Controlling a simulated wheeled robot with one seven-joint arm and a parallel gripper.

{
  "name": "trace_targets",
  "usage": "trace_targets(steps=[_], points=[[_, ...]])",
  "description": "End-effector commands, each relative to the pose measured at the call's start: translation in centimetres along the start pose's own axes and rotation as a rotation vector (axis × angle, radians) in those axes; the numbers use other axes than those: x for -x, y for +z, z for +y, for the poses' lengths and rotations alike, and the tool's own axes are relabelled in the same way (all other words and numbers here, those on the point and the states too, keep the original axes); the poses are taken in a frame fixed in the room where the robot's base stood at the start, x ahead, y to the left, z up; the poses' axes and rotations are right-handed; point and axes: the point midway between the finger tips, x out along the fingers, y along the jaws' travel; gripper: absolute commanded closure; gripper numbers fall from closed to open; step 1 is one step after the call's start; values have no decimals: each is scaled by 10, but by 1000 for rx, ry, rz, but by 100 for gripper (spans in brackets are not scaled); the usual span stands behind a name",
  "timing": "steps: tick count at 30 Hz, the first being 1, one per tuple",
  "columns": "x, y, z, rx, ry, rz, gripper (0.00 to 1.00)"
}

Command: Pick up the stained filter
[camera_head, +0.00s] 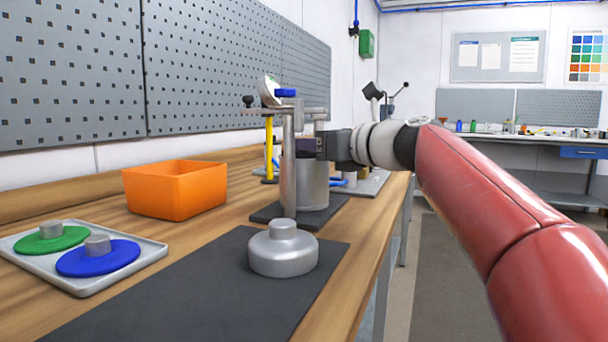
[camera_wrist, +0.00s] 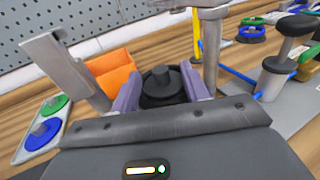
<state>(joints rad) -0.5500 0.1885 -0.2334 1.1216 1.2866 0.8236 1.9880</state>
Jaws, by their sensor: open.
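A dark, round, knobbed disc (camera_wrist: 163,84), which looks like the stained filter, shows in the wrist view between the two purple fingers of my gripper (camera_wrist: 162,92). The fingers are apart, one on each side of its knob; I cannot tell whether they touch it. In the head view my gripper (camera_head: 308,148) is over a grey metal drum (camera_head: 313,186) beside an upright post (camera_head: 289,170). The disc is hidden in that view by the gripper and drum wall. A grey metal lid with a knob (camera_head: 283,254) lies on the dark mat (camera_head: 190,295).
A white tray (camera_head: 150,252) holds a green disc (camera_head: 50,240) and a blue disc (camera_head: 97,258), both knobbed. An orange bin (camera_head: 176,190) stands behind. A yellow post (camera_head: 269,150) and lever device (camera_wrist: 278,75) stand beyond the drum. The mat's front is clear.

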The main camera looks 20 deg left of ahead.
Motion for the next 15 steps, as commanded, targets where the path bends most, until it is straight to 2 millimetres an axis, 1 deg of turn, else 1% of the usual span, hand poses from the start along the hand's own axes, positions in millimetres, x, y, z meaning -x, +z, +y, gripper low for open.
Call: trace_targets(steps=[1,7,8,15], points=[[-2,0,0,0,-1,0,55],[-2,0,0,1,-2,0,55],[-2,0,0,1,-2,0,56],[-2,0,0,1,-1,0,87]])
